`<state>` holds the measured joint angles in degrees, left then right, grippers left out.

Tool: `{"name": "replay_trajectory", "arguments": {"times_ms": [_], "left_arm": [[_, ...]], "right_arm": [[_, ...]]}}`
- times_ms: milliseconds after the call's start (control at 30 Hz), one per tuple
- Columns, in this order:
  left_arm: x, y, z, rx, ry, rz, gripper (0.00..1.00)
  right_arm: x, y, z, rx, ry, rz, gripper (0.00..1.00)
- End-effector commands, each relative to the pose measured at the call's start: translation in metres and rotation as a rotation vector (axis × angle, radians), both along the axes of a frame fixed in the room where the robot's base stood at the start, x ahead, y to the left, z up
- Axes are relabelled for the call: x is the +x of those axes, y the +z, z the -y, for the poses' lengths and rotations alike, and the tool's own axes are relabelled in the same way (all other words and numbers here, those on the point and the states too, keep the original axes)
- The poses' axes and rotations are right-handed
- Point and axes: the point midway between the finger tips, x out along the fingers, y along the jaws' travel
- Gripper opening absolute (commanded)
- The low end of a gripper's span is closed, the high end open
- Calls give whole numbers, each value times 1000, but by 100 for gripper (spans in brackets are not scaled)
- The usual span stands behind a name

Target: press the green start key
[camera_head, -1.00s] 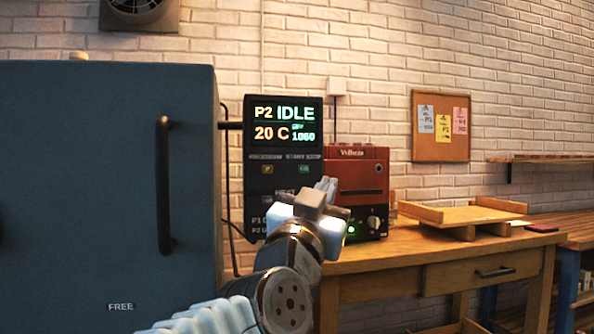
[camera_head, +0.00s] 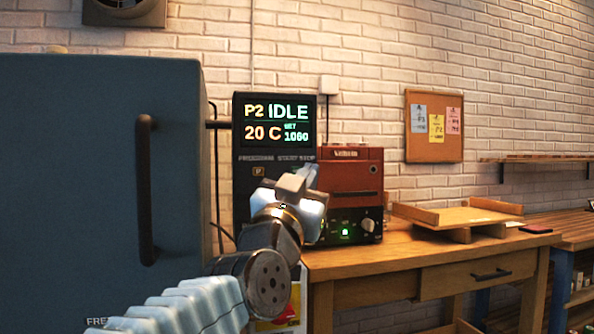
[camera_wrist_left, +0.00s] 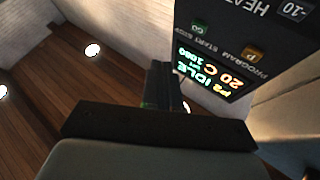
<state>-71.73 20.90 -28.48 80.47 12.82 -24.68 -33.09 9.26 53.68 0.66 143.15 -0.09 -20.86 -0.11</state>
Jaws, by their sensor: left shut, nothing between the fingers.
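The control panel (camera_head: 274,131) stands beside the blue kiln, its screen reading P2 IDLE and 20 C. The green start key (camera_wrist_left: 199,27), under the START label, shows in the left wrist view, where the panel is upside down. In the head view my left gripper hides that key. The orange P key (camera_head: 258,171) shows to its left. My left gripper (camera_head: 310,176) is shut and empty in front of the panel's right side. Its fingers also show in the left wrist view (camera_wrist_left: 163,86), apart from the key in the picture. My right gripper is in neither view.
The blue kiln (camera_head: 80,190) with a dark vertical handle (camera_head: 146,190) fills the left. A red device (camera_head: 352,172) with a green light stands on the wooden table (camera_head: 400,262), right behind my gripper. A wooden tray (camera_head: 458,217) lies farther right.

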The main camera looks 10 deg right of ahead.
Motion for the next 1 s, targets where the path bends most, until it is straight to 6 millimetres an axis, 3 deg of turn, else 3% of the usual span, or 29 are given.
{"name": "replay_trajectory", "arguments": {"times_ms": [200,400,1000], "left_arm": [[31,1,-2,1,3,-1,0],[45,1,-2,1,1,0,0],[48,0,-2,0,0,0,0]], "right_arm": [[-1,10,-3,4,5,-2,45],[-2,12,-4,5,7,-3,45],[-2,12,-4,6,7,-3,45]]}}
